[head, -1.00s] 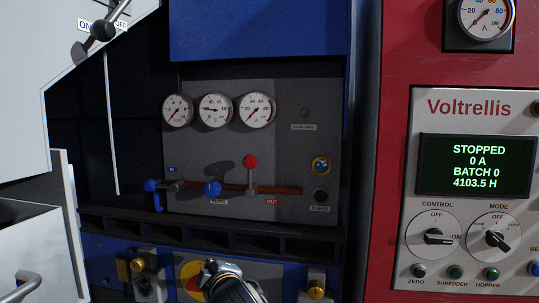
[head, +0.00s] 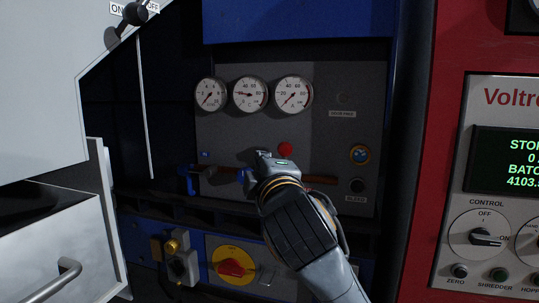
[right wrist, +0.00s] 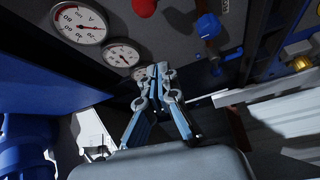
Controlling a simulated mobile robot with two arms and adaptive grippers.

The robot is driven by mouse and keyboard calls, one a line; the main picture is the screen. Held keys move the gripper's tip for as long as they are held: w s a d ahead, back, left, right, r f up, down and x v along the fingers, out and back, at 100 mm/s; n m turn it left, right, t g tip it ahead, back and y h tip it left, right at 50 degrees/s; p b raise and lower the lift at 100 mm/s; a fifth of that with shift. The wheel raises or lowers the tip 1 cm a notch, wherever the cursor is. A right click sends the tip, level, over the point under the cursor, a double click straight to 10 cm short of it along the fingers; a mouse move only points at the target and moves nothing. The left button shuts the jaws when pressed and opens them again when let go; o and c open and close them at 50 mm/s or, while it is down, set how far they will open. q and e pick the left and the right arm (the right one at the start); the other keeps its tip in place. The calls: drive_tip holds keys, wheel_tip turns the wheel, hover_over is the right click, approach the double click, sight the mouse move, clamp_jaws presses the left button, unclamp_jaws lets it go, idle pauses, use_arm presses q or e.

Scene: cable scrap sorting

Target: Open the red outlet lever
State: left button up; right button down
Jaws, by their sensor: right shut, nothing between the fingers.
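The red outlet lever's round red knob (head: 285,150) shows on the grey panel in the head view, just right of my gripper's tip. It also shows at the top edge of the right wrist view (right wrist: 144,7). My right gripper (head: 262,155) is in front of the panel, its fingers closed and empty. In the right wrist view its closed fingertips (right wrist: 158,70) are apart from the knob in the picture. The arm hides the lever's lower stem and the OUT label. I cannot tell the depth gap to the knob. My left gripper is not in view.
A blue lever handle (head: 242,175) is close left of the gripper, and another blue handle (head: 187,178) is further left. Dial gauges (head: 249,94) sit above. A ledge runs below, with a red rotary switch (head: 231,267) under it. A white drawer (head: 50,235) is at left.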

drive_tip(key=p+x, duration=0.4)
drive_tip(key=x, duration=0.5)
drive_tip(key=d, duration=0.2)
drive_tip(key=d+f+p, duration=0.1)
drive_tip(key=d, duration=0.1)
drive_tip(key=shift+s, duration=0.15)
